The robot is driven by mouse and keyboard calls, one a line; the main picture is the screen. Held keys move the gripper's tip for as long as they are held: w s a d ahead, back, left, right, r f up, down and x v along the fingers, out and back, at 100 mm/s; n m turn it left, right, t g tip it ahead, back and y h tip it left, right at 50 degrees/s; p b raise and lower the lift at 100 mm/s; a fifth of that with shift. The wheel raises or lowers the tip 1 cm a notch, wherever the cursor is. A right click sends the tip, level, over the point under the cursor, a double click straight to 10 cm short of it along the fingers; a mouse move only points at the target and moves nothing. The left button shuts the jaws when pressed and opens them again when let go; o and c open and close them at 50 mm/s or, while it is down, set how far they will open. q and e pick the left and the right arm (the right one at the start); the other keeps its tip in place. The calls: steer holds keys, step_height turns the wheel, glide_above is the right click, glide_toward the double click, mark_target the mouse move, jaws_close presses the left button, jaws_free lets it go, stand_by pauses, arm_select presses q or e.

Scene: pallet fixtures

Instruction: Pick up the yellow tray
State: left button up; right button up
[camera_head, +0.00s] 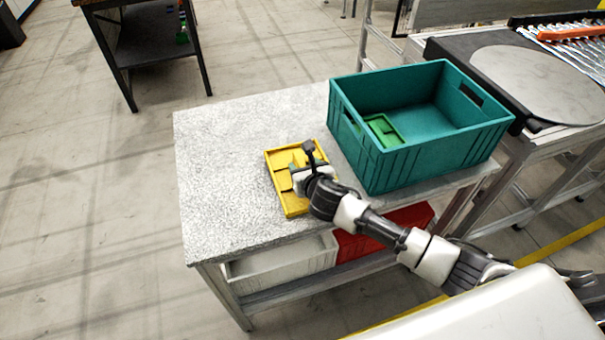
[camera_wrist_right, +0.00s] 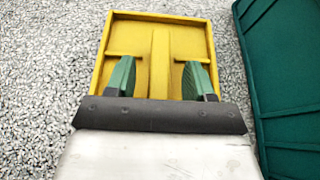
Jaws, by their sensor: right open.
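The yellow tray (camera_head: 282,160) lies on the speckled grey table, left of the teal crate. My right gripper (camera_head: 305,158) is over the tray and hides part of it. In the right wrist view, the tray (camera_wrist_right: 196,42) fills the upper middle, with a raised rib down its centre. The open fingers of my right gripper (camera_wrist_right: 159,78) have green pads, one on each side of that rib. Nothing shows held between them, and I cannot tell whether they touch the tray. My left gripper is not in view.
The teal crate (camera_head: 463,146) stands right of the tray, close to it, with a green tray (camera_head: 384,131) inside. The table (camera_head: 222,178) is clear to the left. White (camera_head: 283,262) and red (camera_head: 375,240) bins sit below. A conveyor (camera_head: 575,50) is at the upper right.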

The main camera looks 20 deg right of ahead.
steer(key=shift+c, duration=0.4)
jaws_close()
